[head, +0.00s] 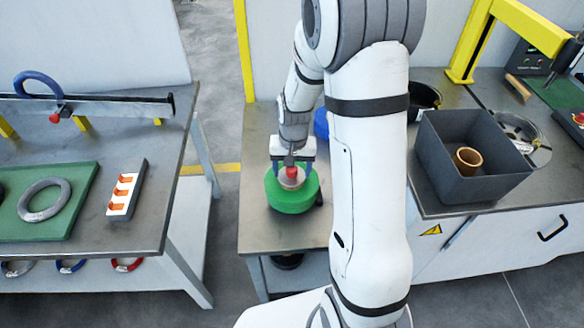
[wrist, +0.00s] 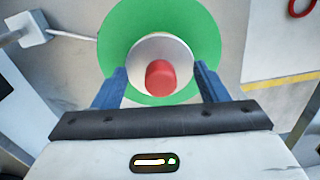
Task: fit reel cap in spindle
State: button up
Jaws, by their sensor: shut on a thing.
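The reel cap (wrist: 141,52) is a pale round disc with a red knob (wrist: 160,76) in its middle. In the head view the cap (head: 291,183) shows over the middle of a green reel (head: 290,202) on the small centre table. My gripper (head: 291,172) points down with its blue fingers on either side of the cap, shut on it. In the wrist view the fingers of my gripper (wrist: 160,72) flank the disc, and the green reel (wrist: 122,35) rings it. The spindle is hidden under the cap, so I cannot tell whether the cap is seated.
The left table holds a green mat (head: 84,212) with a grey coil (head: 44,200) and a white block with orange parts (head: 125,190). The right bench has a dark grey bin (head: 470,180) with a brown ring (head: 467,161) inside. The centre table's front left is bare.

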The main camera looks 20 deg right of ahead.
jog(key=shift+f+b, duration=0.4)
jog(key=shift+f, duration=0.2)
jog(key=o, duration=1.1)
jog(key=shift+r, duration=0.1)
jog(key=shift+o, duration=0.2)
jog(key=shift+r, duration=0.1)
notch_tip(320, 180, up, 8)
jog(key=shift+d+f, duration=0.15)
jog(key=shift+f, duration=0.05)
jog(key=s+r+n+t, duration=0.1)
jog(key=s+r, duration=0.4)
jog(key=s, duration=0.4)
jog(key=s+a+r+n+t, duration=0.1)
jog(key=s+r+n, duration=0.1)
jog(key=s+r, duration=0.3)
jog(key=s, duration=0.3)
jog(key=shift+s+r, duration=0.35)
jog(key=shift+s, duration=0.05)
